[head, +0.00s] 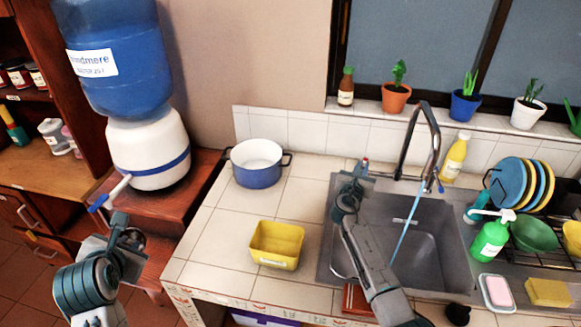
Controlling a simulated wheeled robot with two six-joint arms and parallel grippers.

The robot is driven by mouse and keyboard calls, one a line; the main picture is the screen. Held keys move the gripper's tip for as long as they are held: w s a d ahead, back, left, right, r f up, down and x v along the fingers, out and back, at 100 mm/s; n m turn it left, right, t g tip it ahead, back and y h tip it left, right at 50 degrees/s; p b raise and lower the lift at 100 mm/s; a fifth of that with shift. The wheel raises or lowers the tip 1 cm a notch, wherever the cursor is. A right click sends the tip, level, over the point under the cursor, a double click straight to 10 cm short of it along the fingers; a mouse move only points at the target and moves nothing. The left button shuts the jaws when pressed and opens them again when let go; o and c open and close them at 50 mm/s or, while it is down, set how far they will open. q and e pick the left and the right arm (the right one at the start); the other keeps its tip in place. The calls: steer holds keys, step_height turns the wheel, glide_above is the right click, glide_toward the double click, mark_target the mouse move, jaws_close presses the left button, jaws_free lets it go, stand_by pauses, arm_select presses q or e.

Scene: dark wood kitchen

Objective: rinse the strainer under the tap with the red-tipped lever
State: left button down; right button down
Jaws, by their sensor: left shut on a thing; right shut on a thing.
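The curved metal tap (404,140) stands behind the grey sink (455,240), and a thin blue stream (408,225) falls from it into the basin. A blue-tipped lever (440,186) is at its right. A small red-tipped piece (365,161) shows at its left, just beyond my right gripper (356,180); I cannot tell if it is the lever. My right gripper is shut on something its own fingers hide. My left gripper (124,225) is shut beside the water dispenser's spout; what it holds cannot be made out. I cannot make out the strainer.
A water dispenser (148,150) stands at left. A blue pot (257,165) and a yellow tub (277,245) are on the tiled counter. A green soap bottle (490,240), a sponge (549,292) and a dish rack with plates (510,183) are right of the sink.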

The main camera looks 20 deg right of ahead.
steer(key=c, duration=1.8)
jaws_free()
steer(key=o, duration=0.4)
steer(key=shift+c, duration=0.2)
arm_select(q)
steer(key=shift+r, duration=0.1)
arm_select(e)
steer(key=shift+s+a, duration=0.1)
